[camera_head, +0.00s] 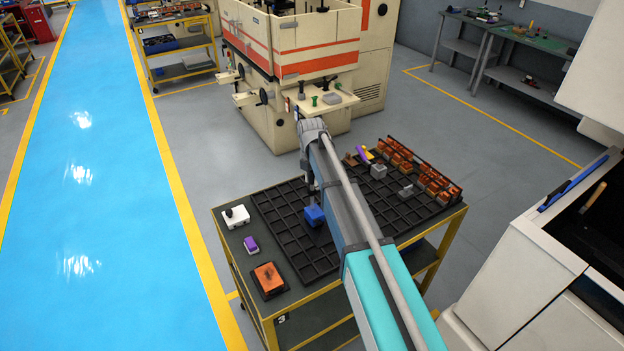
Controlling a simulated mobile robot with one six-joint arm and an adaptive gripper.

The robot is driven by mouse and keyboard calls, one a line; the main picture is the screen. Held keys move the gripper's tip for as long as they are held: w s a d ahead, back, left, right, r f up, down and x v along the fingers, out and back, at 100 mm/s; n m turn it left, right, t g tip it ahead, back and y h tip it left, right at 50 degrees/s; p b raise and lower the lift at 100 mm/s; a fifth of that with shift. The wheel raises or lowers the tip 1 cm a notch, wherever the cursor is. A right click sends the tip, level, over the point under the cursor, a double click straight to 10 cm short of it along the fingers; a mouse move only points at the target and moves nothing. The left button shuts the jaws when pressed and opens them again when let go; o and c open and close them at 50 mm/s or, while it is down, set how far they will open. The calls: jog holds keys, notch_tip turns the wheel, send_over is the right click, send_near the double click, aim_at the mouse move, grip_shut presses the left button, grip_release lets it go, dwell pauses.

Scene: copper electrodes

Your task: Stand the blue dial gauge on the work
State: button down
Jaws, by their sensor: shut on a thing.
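A blue block-like thing (314,215), which looks like the blue dial gauge, is at the black gridded tray (290,240) on the cart, just left of my arm. My gripper (311,190) points down at it and is shut on it. My arm hides much of the gripper, and I cannot tell whether the gauge touches the tray. An orange copper block on a dark base (269,278), possibly the work, lies on the cart's near left corner.
Several copper electrodes (437,184) and grey blocks (378,171) fill the tray's right side. A cream machine (291,60) stands behind; a white one (540,265) is right.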

jog(key=shift+c, duration=1.9)
grip_release()
